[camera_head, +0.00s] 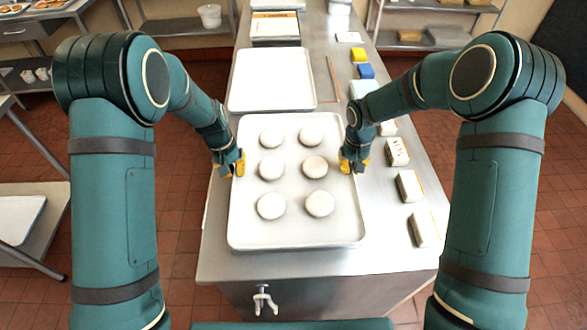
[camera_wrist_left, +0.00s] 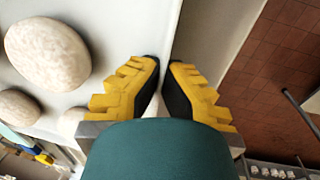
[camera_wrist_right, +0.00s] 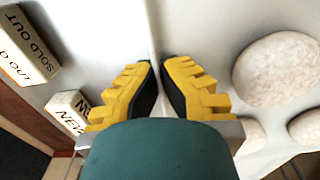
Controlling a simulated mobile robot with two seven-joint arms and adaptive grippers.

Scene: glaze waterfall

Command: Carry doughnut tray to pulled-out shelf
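The doughnut tray (camera_head: 297,235) is a pale, rimmed tray holding several round whitish doughnuts (camera_head: 313,167) in two columns. It is over the near part of the steel table; I cannot tell whether it touches the top. My left gripper (camera_head: 240,165) is at its left rim, and my right gripper (camera_head: 345,165) is at its right rim. In the left wrist view the fingers (camera_wrist_left: 164,62) are close together with the tray's rim between them. The right wrist view shows the same for the right fingers (camera_wrist_right: 156,62). I cannot identify a pulled-out shelf for certain.
An empty pale tray (camera_head: 272,80) lies just behind on the table. Small lettered blocks (camera_head: 409,186) line the table's right side, with yellow and blue items (camera_head: 365,71) farther back. A rack shelf (camera_head: 48,225) with a white tray stands at the left. Tiled floor lies between.

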